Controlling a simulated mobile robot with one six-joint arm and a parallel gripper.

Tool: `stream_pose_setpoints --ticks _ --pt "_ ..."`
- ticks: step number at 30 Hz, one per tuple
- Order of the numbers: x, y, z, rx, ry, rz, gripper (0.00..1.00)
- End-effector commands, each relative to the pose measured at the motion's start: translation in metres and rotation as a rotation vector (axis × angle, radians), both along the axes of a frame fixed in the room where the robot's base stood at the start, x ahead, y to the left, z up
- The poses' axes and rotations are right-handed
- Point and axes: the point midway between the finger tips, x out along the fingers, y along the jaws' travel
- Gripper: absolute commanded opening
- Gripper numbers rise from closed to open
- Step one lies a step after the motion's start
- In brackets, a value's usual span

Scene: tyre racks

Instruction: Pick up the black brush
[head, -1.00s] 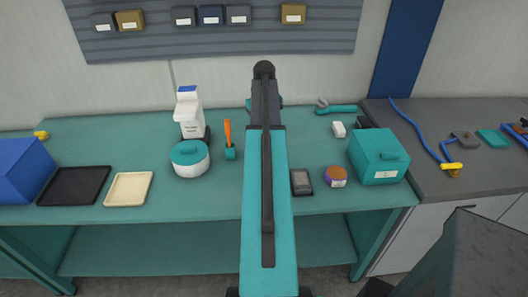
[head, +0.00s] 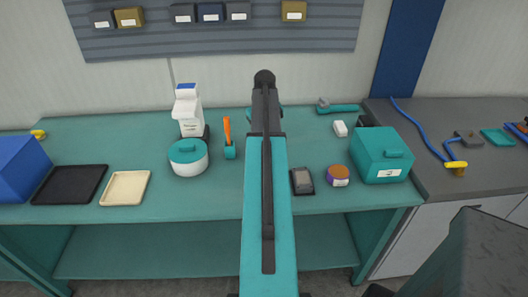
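I cannot make out a black brush for certain. A dark object (head: 362,121) shows partly behind the teal box, and another dark bit (head: 206,132) shows beside the white carton; I cannot tell what either is. An orange-handled tool (head: 228,131) stands in a small teal holder on the bench. My arm reaches up the middle of the head view and covers part of the bench. My gripper is not visible, hidden beyond the arm.
A grey counter (head: 440,183) adjoins at right.

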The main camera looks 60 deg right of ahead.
Motion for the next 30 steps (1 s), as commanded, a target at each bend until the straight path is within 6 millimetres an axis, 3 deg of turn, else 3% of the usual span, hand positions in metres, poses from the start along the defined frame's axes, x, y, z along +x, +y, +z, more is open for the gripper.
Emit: stream_pose_setpoints --ticks 20,27,30 --pt "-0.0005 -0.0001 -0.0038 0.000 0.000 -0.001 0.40" --pt "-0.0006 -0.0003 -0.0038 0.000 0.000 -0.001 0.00" --pt "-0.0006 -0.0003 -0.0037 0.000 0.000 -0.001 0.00"
